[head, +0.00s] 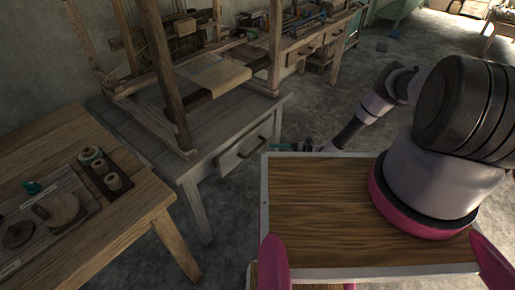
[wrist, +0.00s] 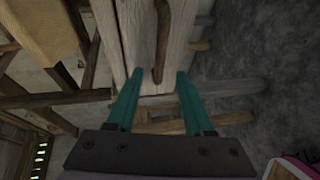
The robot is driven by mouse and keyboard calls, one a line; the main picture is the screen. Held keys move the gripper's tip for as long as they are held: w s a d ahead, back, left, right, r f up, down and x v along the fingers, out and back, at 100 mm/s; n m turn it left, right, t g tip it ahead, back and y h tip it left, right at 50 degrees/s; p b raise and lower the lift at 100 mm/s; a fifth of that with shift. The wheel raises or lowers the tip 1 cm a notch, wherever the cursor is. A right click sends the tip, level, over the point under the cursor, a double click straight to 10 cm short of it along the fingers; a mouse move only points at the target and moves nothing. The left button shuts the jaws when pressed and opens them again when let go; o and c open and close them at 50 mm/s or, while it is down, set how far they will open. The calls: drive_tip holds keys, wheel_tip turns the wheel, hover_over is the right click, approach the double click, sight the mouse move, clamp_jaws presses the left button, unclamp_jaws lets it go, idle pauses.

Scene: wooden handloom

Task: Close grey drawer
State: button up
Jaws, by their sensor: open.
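The grey drawer (head: 232,158) is in the front of the grey wooden table under the loom, left of my gripper in the head view. Its dark bar handle (head: 252,147) shows there. I cannot tell clearly how far the drawer stands out. In the wrist view the handle (wrist: 160,40) runs up the picture on the pale wood front (wrist: 135,35). My gripper (wrist: 159,74) has its two teal fingers apart with nothing held between them, and the handle lies ahead in line with the gap. In the head view my gripper (head: 277,147) is small, just right of the drawer front.
The grey table (head: 150,140) carries the wooden loom (head: 165,70). A brown table (head: 130,220) with spools and a board stands at the left. Another bench with drawers (head: 318,42) is behind. Bare floor (head: 345,95) lies right of the grey table.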

sight(258, 149)
drive_tip(key=x, duration=0.9)
drive_tip(key=shift+a, duration=0.15)
drive_tip(key=shift+c, duration=0.4)
clamp_jaws()
idle(0.7)
